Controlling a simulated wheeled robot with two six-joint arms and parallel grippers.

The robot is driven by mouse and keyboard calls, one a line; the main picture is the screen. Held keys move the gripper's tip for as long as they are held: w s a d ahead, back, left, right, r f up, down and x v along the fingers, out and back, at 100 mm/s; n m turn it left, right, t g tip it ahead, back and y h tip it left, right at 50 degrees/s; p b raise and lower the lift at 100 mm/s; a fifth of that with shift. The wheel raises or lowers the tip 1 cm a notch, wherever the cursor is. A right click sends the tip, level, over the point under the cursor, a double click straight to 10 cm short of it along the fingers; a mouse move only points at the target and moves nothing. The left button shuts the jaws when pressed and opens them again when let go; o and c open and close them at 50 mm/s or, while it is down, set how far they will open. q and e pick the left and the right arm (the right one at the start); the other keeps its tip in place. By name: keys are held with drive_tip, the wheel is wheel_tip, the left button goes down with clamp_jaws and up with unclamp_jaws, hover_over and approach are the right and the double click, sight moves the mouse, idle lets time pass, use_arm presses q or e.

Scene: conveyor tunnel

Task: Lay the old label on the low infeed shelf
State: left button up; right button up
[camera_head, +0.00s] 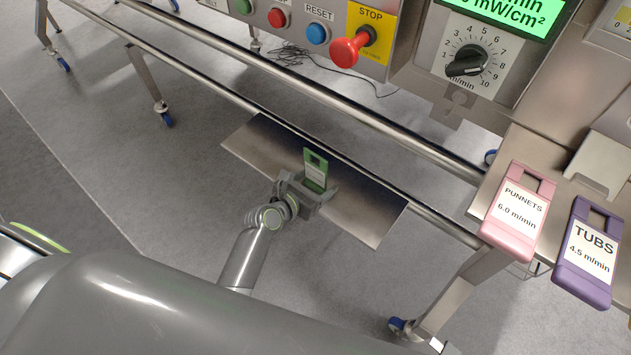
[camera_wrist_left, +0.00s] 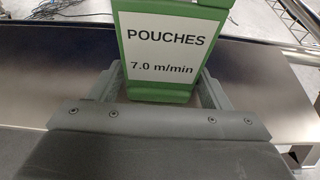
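The green label (camera_head: 316,170), marked POUCHES 7.0 m/min, is held upright or nearly so in my left gripper (camera_head: 308,189). In the left wrist view the label (camera_wrist_left: 162,60) sits between the two fingers (camera_wrist_left: 160,88), which meet its side edges. Its top is cut off there. The low infeed shelf (camera_head: 255,143) is a flat steel plate under the rails, and the gripper and label are over its middle. I cannot tell whether the label's lower edge touches the plate. My right gripper is not in view.
A pink PUNNETS label (camera_head: 517,212) and a purple TUBS label (camera_head: 588,252) hang at the right. A red STOP knob (camera_head: 352,46) and a dial (camera_head: 467,61) are on the panel above. A steel rail (camera_head: 300,90) runs behind the shelf. The shelf surface beside the gripper is bare.

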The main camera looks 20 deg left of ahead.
use_arm(q)
drive_tip(key=shift+o, duration=0.8)
drive_tip(key=shift+r, duration=0.15)
drive_tip(key=p+v, duration=0.2)
drive_tip(key=v, duration=1)
drive_tip(key=shift+p, duration=0.3)
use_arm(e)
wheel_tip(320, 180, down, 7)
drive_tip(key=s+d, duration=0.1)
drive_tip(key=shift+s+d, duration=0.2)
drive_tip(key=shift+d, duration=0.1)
use_arm(q)
drive_tip(key=shift+s, duration=0.1)
drive_tip(key=s+a+f+m+g+y, duration=0.1)
drive_tip(key=s+a+f+m+g, duration=0.2)
drive_tip(key=s+f+m, duration=0.4)
drive_tip(key=s+a+f+m+g+y, duration=0.2)
drive_tip(key=s+f+m+g, duration=0.3)
drive_tip(key=m, duration=0.8)
drive_tip(key=s+a+f+m+g+y, duration=0.2)
drive_tip(key=s+a+f+m+g, duration=0.2)
drive_tip(key=s+f+m, duration=0.6)
drive_tip(key=shift+s+a+f+m, duration=0.15)
drive_tip(key=shift+s+f+m, duration=0.35)
drive_tip(key=shift+f, duration=0.35)
